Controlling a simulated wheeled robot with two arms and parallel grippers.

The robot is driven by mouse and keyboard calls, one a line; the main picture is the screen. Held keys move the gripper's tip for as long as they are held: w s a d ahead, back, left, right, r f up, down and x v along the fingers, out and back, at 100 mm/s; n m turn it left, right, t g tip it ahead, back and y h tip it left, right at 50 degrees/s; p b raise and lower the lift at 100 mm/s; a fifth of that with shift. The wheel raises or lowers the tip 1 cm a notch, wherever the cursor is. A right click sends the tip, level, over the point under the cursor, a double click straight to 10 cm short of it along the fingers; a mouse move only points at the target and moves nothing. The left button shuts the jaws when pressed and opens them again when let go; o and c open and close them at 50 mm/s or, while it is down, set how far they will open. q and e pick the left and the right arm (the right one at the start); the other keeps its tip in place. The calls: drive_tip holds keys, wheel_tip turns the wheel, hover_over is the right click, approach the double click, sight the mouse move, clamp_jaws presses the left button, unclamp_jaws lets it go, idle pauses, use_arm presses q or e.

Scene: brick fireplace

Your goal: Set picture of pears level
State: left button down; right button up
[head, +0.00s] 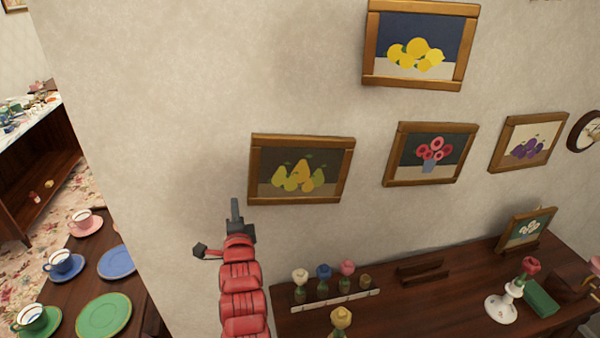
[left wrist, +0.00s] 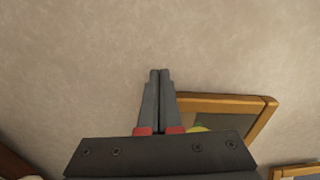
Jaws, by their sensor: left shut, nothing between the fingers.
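The picture of pears (head: 300,139) hangs on the wall in a wooden frame, with yellow and green pears on a dark ground. Its top edge drops slightly to the right in the head view, where the whole view is slanted, so I cannot tell its true tilt. My left gripper (head: 235,207) is shut and empty, pointing up by the frame's lower left corner. In the left wrist view the shut fingers (left wrist: 160,72) are against bare wall, and a wooden frame (left wrist: 225,103) shows to their right, partly hidden by the gripper. I cannot tell whether they touch. My right gripper is out of view.
Pictures of lemons (head: 415,55), red flowers (head: 430,155) and plums (head: 525,145) hang to the right, with a clock (head: 585,131). Below is a dark wooden cabinet (head: 400,305) with flower ornaments. Left is a table with cups and plates (head: 103,315).

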use_arm(q)
drive_tip(key=shift+w+d+b, duration=0.2)
drive_tip(key=shift+d+b, duration=0.3)
drive_tip(key=shift+d, duration=0.2)
drive_tip(key=shift+w+d+b, duration=0.2)
drive_tip(key=shift+d+b, duration=0.35)
drive_tip(key=shift+d, duration=0.15)
drive_tip(key=shift+w+d+b, duration=0.2)
drive_tip(key=shift+d+b, duration=0.3)
drive_tip(key=shift+d, duration=0.2)
idle(1.5)
drive_tip(key=shift+s+a+r+p, duration=0.1)
drive_tip(key=shift+a+r+p, duration=0.05)
drive_tip(key=shift+a+p, duration=0.4)
drive_tip(key=shift+s+a+p, duration=0.2)
drive_tip(key=shift+a+p, duration=0.25)
approach(248, 201)
drive_tip(key=a, duration=0.1)
drive_tip(key=shift+s+a+p, duration=0.1)
drive_tip(key=shift+p, duration=0.35)
